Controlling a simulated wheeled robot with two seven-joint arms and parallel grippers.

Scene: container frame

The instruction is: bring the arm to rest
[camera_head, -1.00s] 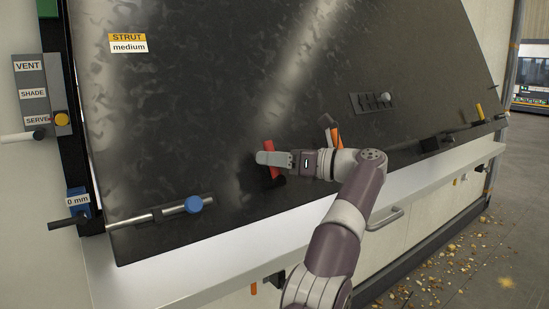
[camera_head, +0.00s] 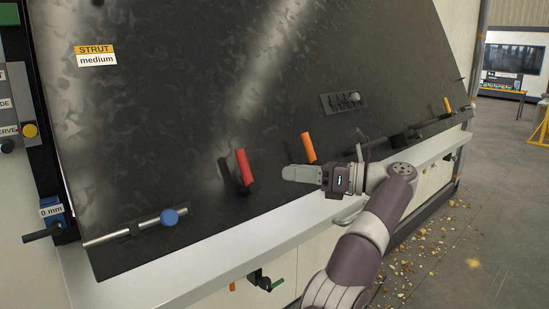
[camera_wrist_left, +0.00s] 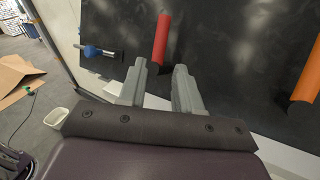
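My left gripper (camera_head: 292,173) is in front of the dark panel (camera_head: 200,110), to the right of a red handle (camera_head: 243,167) and below an orange handle (camera_head: 308,147). In the left wrist view, its two grey fingers (camera_wrist_left: 160,66) stand apart with nothing between them. The red handle (camera_wrist_left: 161,38) shows beyond the fingertips there, and the orange handle (camera_wrist_left: 307,78) is at the right edge. My left arm is bent and comes up from the bottom of the head view. My right gripper is not in view.
A rod with a blue knob (camera_head: 169,217) is at the panel's lower left. A pale ledge (camera_head: 215,258) runs below the panel. A slotted black plate (camera_head: 344,101) and a yellow handle (camera_head: 447,105) are farther right. Crumb-like debris (camera_head: 425,245) lies on the open floor at right.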

